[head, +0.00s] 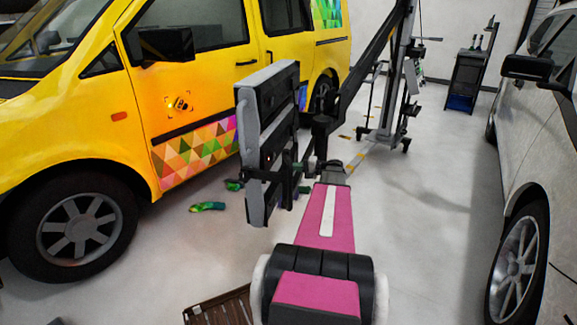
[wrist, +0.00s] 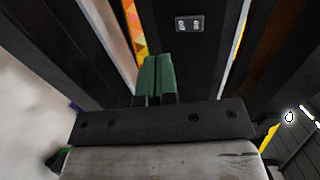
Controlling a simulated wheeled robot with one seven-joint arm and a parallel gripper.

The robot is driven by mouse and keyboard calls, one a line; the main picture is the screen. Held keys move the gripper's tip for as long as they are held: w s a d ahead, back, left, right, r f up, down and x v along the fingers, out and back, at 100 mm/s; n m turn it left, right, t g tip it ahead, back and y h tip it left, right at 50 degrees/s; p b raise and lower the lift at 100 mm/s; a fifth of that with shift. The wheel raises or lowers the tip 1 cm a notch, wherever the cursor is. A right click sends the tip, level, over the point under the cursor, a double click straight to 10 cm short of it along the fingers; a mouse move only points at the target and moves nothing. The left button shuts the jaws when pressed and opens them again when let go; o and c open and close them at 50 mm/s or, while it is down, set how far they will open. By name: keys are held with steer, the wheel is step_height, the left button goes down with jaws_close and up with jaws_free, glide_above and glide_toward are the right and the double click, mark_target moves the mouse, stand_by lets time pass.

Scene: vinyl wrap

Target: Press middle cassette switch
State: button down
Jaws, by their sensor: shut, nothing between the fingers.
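The lamp (head: 268,130), with upright dark and grey cassettes, hangs on a black stand arm beside the yellow van in the head view. In the wrist view, a small switch plate (wrist: 190,23) with two rockers sits on a dark upright panel (wrist: 205,65) at the top. I cannot tell for certain which cassette this is. My gripper (wrist: 156,78) is shut and empty, its green fingertips together. They point toward the dark panel, below and left of the switch plate in the picture. Contact cannot be told. In the head view I cannot make out my gripper clearly.
The yellow van (head: 190,100) stands at the left and a white car (head: 535,130) at the right. The wheeled stand (head: 392,110) is behind the lamp. A green item (head: 207,207) lies on the floor, and a brown slatted pallet (head: 222,308) is at the bottom. Floor at right is clear.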

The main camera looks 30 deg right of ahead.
steer(key=shift+s+d+f, duration=0.2)
steer(key=shift+s+d, duration=0.7)
steer(key=shift+d, duration=0.05)
steer(key=shift+s+d+f, duration=0.2)
steer(key=shift+s+d, duration=0.65)
steer(key=shift+d, duration=0.1)
